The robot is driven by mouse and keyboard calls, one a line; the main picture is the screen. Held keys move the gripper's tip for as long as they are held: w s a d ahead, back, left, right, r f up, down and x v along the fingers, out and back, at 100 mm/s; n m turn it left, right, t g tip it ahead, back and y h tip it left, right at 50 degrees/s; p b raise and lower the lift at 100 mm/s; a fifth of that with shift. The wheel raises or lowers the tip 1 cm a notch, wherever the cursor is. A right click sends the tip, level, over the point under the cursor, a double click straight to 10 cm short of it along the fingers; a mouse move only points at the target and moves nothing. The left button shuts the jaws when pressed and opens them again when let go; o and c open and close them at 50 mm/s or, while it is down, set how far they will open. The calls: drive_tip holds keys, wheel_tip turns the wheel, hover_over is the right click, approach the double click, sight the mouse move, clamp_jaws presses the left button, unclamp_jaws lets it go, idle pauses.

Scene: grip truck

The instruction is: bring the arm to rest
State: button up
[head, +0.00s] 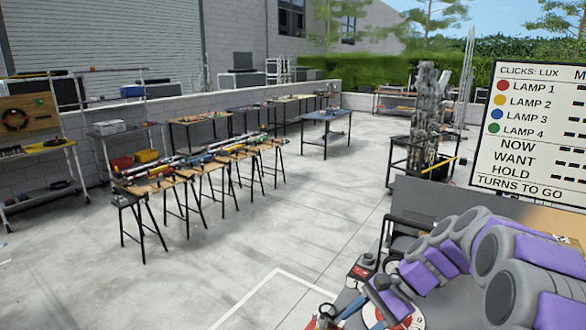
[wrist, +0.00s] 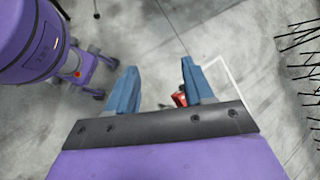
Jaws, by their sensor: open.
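My gripper (wrist: 159,66) shows in the wrist view with its two blue fingers wide apart. Grey concrete floor shows between them, and nothing is clamped. A small red thing (wrist: 178,98) shows beside the right finger; I cannot tell how far below it lies. In the head view my purple and grey arm (head: 445,250) is bent across the lower right corner. Its end lies low among red, blue and grey parts there, and I cannot clearly make out the fingers in that view.
A trestle bench (head: 185,180) with tools and rods stands left of centre, with a blue table (head: 325,116) behind it. Shelving (head: 40,150) lines the left wall. A lamp board (head: 530,135) stands at right, near a dark cart (head: 400,165). The middle floor is clear.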

drive_tip(key=s+a+n+g+h, duration=0.1)
drive_tip(key=s+a+n+h, duration=0.15)
drive_tip(key=s, duration=0.55)
drive_tip(key=s+a+n+h, duration=0.2)
drive_tip(key=s+n, duration=0.1)
drive_tip(key=s, duration=0.6)
drive_tip(key=s+d+f+n+h, duration=0.1)
drive_tip(key=s+d+n+h, duration=0.1)
drive_tip(key=s, duration=0.5)
drive_tip(key=s+d+f+n+h, duration=0.1)
drive_tip(key=s+d+n+h, duration=0.1)
drive_tip(key=s, duration=0.4)
drive_tip(key=shift+s+d+f+n, duration=0.2)
drive_tip(key=shift+s+f+n, duration=0.15)
drive_tip(key=shift+n, duration=0.1)
drive_tip(key=shift+c, duration=0.3)
drive_tip(key=shift+c, duration=0.6)
drive_tip(key=shift+d, duration=0.15)
